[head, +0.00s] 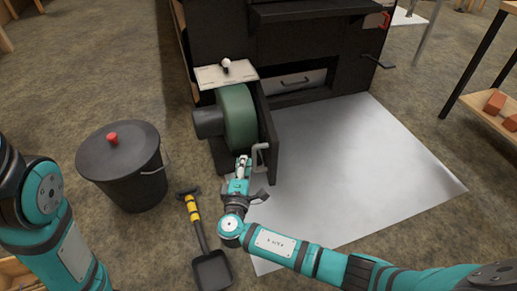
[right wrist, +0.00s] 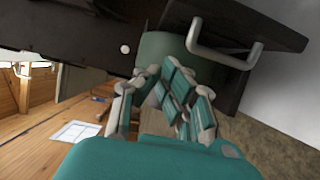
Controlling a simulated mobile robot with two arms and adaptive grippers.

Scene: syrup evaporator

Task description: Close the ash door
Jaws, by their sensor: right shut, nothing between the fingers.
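The ash door (head: 268,140) is a black panel standing open, swung out from the front of the black evaporator (head: 300,40). A grey bar handle (head: 260,156) is on its left face. The opening to its right shows a grey drawer-like front (head: 295,82) with a small handle. My right gripper (head: 243,162) is shut and empty, left of the door and close to its handle, below the green blower (head: 238,117). In the right wrist view the handle (right wrist: 222,58) lies above and right of the fingers (right wrist: 160,80). Whether they touch the door is unclear. My left gripper is out of view.
A black lidded bucket (head: 122,170) with a red knob stands at the left. A shovel (head: 203,240) with a yellow-banded handle lies left of my right forearm. A pale floor sheet (head: 350,165) right of the door is clear. A wooden shelf (head: 485,110) stands at the right.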

